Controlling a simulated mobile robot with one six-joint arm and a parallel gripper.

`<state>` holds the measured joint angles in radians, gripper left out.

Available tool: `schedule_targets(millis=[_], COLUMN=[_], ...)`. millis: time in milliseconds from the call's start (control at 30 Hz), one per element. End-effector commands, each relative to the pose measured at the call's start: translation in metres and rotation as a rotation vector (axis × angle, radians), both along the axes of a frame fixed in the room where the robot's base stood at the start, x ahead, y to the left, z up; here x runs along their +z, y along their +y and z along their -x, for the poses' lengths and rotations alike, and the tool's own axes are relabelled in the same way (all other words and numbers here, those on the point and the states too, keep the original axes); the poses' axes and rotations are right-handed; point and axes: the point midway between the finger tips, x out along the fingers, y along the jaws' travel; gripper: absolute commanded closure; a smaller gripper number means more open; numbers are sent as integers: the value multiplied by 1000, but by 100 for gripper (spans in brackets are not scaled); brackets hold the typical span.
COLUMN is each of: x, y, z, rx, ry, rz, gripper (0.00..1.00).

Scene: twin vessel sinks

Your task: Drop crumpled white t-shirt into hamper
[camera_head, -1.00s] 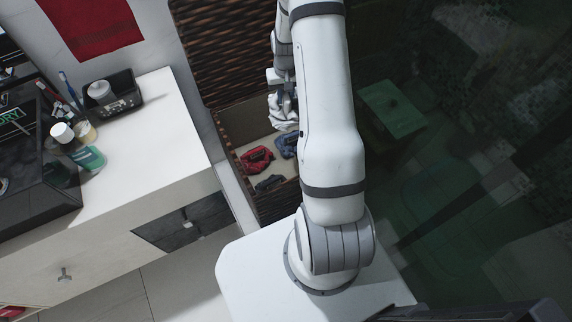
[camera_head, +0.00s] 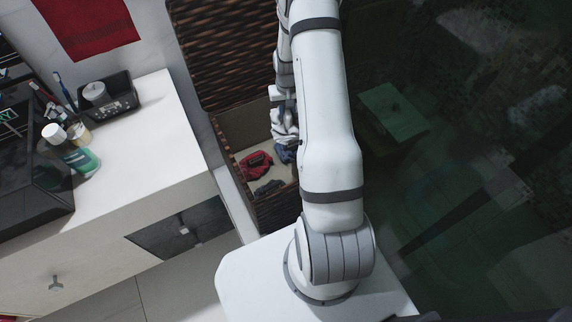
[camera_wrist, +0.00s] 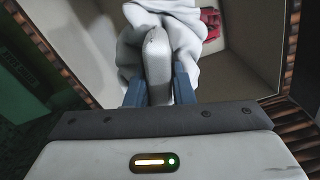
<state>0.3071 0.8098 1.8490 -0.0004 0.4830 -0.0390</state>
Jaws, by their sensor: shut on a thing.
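The white t-shirt (camera_wrist: 190,30) is a crumpled bundle in the wrist view, hanging from between the blue fingers of my gripper (camera_wrist: 160,88). My gripper (camera_head: 282,105) is shut on it. How high the shirt hangs is hard to tell.
The white counter (camera_head: 140,150) on the left holds a black tray (camera_head: 108,98) and bottles (camera_head: 82,160). A dark greenish glass surface (camera_head: 470,150) lies to the right.

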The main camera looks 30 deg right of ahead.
Motion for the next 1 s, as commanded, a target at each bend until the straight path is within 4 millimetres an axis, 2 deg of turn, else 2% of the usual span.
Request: schedule_targets(millis=[33, 67, 333, 567, 667, 1000], x=[0, 1, 0, 1, 7, 61], y=[0, 0, 0, 1, 0, 0], z=[0, 0, 0, 0, -1, -1], rx=[0, 0, 1, 1, 1, 1], ry=[-1, -1, -1, 0, -3, -4], rz=[0, 0, 0, 0, 1, 1], gripper=[100, 76, 54, 53, 53, 53])
